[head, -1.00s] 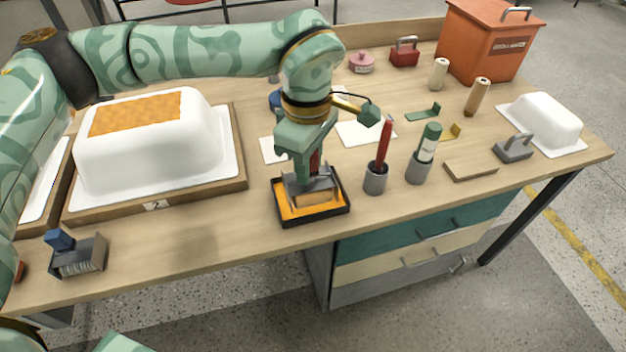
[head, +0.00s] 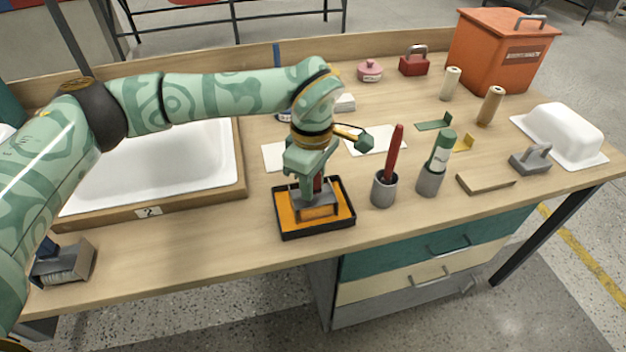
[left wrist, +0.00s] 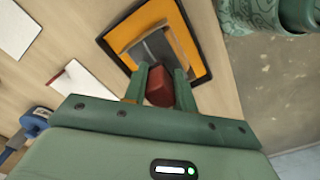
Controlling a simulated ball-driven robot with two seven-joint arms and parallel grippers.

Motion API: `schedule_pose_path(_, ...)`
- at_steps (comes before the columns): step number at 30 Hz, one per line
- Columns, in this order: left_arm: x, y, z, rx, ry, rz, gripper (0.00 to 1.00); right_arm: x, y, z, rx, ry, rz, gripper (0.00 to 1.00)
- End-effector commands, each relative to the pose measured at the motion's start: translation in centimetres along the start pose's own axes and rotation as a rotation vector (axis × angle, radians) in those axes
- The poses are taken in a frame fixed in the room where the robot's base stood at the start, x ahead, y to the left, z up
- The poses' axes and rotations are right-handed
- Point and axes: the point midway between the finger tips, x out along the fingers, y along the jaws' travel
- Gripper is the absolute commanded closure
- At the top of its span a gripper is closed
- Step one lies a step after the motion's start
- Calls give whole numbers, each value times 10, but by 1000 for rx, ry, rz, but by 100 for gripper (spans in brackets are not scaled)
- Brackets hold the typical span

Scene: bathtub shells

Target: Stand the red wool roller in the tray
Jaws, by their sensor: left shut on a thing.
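My left gripper (head: 312,180) points down over the black-rimmed tray (head: 283,235) with an orange floor. It is shut on the red handle of the red wool roller (head: 317,210), whose grey frame shows below the fingers. The roller looks upright and inside the tray's rim; whether it touches the floor I cannot tell. In the left wrist view the red handle (left wrist: 160,85) sits between the two fingers, with the grey frame beyond it against the orange tray floor (left wrist: 187,45). The roller's lower part is partly hidden. My right gripper is not in view.
Right of the tray stand a grey cup (head: 384,190) with a red stick and another cup (head: 430,182) with a green tube. A wooden block (head: 486,181) lies further right. A wood-framed white basin (head: 170,175) is left. The table front has free room.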

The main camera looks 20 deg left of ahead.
Motion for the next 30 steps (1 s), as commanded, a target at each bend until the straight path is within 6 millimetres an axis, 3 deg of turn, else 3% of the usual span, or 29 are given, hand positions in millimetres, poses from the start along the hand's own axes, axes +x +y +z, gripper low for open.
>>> schedule_pose_path(2, 2, 0, 0, -1, 0, 0, 95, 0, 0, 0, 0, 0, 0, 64)
schedule_pose_path(3, 3, 0, 0, -1, 0, -1, 68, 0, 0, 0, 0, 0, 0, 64)
schedule_pose_path(5, 3, 0, 0, -1, 0, -1, 51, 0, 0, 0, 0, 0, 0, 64)
schedule_pose_path(16, -5, 0, 0, 0, 0, 1, 51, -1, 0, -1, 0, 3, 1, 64)
schedule_pose_path(30, -106, 0, 0, -2, 1, 4, 51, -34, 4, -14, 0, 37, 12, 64)
